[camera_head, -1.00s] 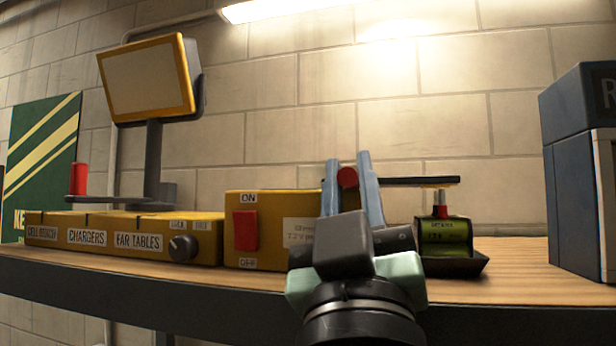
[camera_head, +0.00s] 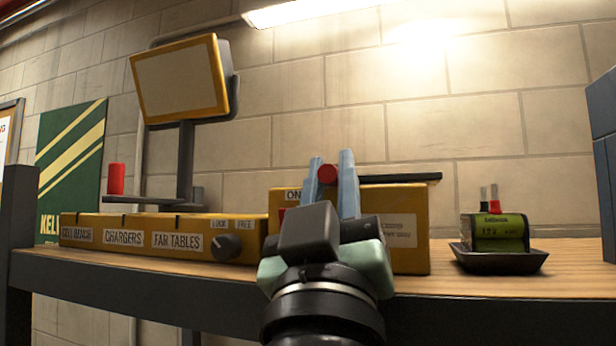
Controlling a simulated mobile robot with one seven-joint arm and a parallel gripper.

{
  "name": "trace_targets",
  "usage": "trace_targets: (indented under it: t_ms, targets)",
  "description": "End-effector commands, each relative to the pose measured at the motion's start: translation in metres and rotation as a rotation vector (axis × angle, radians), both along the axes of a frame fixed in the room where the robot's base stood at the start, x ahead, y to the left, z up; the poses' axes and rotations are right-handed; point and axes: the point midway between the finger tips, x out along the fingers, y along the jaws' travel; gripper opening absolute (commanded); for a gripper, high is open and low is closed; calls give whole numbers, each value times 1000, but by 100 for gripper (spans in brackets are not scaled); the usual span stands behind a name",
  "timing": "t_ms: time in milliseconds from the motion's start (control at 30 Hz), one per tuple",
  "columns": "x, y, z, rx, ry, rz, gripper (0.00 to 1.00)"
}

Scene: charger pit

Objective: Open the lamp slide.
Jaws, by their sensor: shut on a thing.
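My gripper (camera_head: 328,172) is in the middle of the picture, its two pale blue fingers pointing up. They are shut on a round red knob (camera_head: 327,174). A thin dark bar (camera_head: 400,178) stretches right from behind the fingers, level with the knob and just above the yellow switch box (camera_head: 412,240). The bar and knob look like the lamp slide, but the fingers hide where they join. My gripper and wrist hide the middle of the box and most of its red switch.
A yellow control strip (camera_head: 136,238) with a black dial (camera_head: 226,246) lies left of the box. A tilted screen (camera_head: 182,80) and a red cylinder (camera_head: 116,179) stand behind it. A dark tray (camera_head: 500,262) holds a green battery (camera_head: 497,233) at right. Blue cabinets (camera_head: 602,110) border the right.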

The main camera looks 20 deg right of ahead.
Motion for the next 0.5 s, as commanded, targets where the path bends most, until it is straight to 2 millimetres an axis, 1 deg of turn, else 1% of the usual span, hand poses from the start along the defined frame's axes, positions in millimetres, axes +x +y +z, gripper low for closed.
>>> trace_targets:
  t_ms: [67, 100, 167, 200, 267, 500]
  targets:
    - [0, 0, 0, 3, -1, 3, 0]
    - [0, 0, 0, 3, -2, 2, 24]
    - [-1, -1, 0, 3, -2, 2, 35]
    - [-1, -1, 0, 3, -2, 2, 42]
    - [-1, -1, 1, 2, -3, 1, 52]
    - [-1, -2, 0, 3, -2, -1, 52]
